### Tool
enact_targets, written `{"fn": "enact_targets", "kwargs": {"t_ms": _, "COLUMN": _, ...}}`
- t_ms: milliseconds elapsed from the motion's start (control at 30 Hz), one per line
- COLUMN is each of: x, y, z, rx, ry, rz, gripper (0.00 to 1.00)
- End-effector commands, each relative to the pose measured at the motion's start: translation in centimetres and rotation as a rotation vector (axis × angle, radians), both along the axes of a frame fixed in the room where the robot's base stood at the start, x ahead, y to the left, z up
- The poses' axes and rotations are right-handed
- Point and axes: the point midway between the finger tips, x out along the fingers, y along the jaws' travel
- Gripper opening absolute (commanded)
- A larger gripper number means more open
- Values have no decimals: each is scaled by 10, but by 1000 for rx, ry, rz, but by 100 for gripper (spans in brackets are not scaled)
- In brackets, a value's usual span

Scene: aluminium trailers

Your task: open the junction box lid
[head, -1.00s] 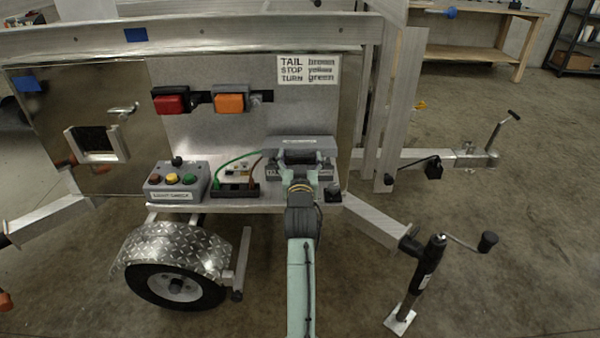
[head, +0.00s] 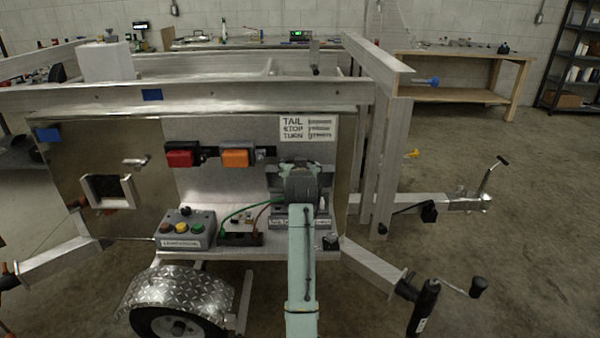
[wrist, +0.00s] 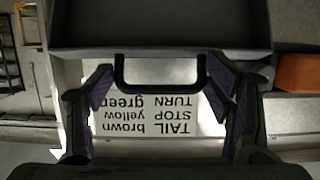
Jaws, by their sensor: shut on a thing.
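The grey junction box (head: 280,214) stands on the trailer's front shelf, partly hidden behind my arm. Its grey lid (wrist: 160,28) fills the top of the wrist view, with a black U-shaped handle (wrist: 160,88) on it. In the head view the lid (head: 272,180) shows only at the edges of my gripper, raised above the box. My gripper (head: 300,168) is shut on the handle, with a purple-padded finger at each end of it in the wrist view. The exact lid angle and the box's inside are hidden.
Left of the box are a terminal block (head: 240,239) with green and brown wires and a light-check button box (head: 185,232). Red (head: 182,157) and orange (head: 235,158) lamps and the wiring sign (head: 307,128) are on the panel behind. A jack (head: 424,305) stands right.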

Motion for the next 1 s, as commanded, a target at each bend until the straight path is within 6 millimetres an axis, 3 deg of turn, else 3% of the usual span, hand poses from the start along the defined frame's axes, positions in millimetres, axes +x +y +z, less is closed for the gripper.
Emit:
{"fn": "enact_targets", "kwargs": {"t_ms": 33, "x": 6, "y": -3, "z": 15, "rx": -1, "ry": 27, "rz": -5, "gripper": 23}}
{"fn": "enact_targets", "kwargs": {"t_ms": 400, "x": 33, "y": -4, "z": 22, "rx": -2, "ry": 268, "rz": -5, "gripper": 23}}
{"fn": "enact_targets", "kwargs": {"t_ms": 1000, "x": 41, "y": -4, "z": 22, "rx": -3, "ry": 355, "rz": -6, "gripper": 23}}
